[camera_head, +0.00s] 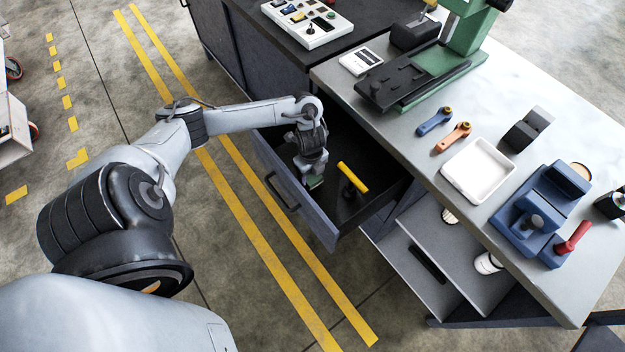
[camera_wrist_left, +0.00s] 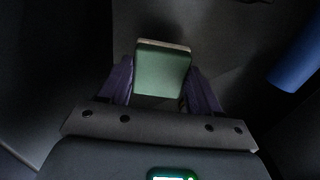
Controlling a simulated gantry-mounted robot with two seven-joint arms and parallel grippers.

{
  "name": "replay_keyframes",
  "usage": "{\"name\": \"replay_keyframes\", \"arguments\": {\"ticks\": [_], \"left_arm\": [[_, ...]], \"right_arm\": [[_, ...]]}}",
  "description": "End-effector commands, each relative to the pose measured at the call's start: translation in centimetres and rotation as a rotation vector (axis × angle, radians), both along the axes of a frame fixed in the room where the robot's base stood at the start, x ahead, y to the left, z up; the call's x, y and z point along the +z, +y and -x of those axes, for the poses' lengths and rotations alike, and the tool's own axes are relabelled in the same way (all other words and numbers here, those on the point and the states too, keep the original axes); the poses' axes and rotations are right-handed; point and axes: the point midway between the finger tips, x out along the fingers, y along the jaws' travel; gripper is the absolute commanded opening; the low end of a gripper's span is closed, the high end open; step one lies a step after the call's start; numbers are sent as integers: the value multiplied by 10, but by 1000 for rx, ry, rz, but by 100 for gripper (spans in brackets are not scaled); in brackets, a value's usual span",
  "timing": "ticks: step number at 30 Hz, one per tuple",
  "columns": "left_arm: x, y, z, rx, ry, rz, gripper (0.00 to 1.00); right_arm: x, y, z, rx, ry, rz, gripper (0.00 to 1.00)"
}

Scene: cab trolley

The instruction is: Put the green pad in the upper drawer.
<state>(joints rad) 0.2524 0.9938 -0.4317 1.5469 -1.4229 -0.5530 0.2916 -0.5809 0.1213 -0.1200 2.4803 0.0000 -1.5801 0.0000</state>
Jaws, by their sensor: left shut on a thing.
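The green pad (camera_wrist_left: 162,70) is held between the two fingers of my left gripper (camera_wrist_left: 172,92) in the left wrist view. In the head view the left gripper (camera_head: 313,178) points down inside the open upper drawer (camera_head: 335,235), and a little of the green pad (camera_head: 316,182) shows at its tip. I cannot tell whether the pad touches the drawer floor. The drawer is pulled out from the workbench and has a dark inside. My right gripper is not in view.
A yellow-handled tool (camera_head: 353,177) lies in the drawer, right of the gripper. The workbench top (camera_head: 440,205) holds a white tray (camera_head: 479,171), a blue fixture (camera_head: 540,215), a blue and an orange part, and a green machine (camera_head: 455,70). Open shelves (camera_head: 425,255) sit below.

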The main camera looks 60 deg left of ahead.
Motion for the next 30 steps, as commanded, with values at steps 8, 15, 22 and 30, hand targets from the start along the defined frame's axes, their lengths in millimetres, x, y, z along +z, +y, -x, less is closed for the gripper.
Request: {"name": "replay_keyframes", "arguments": {"ticks": [8, 15, 22, 30], "left_arm": [[-25, 0, 1, 1, 2, -1, 27], [-39, 0, 0, 0, -1, -1, 27], [-39, 0, 0, -1, 0, -1, 27], [-41, 0, 0, -1, 0, -1, 88]], "right_arm": [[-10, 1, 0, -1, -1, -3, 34], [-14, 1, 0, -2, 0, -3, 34], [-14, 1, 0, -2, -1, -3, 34], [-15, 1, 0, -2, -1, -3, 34]]}}
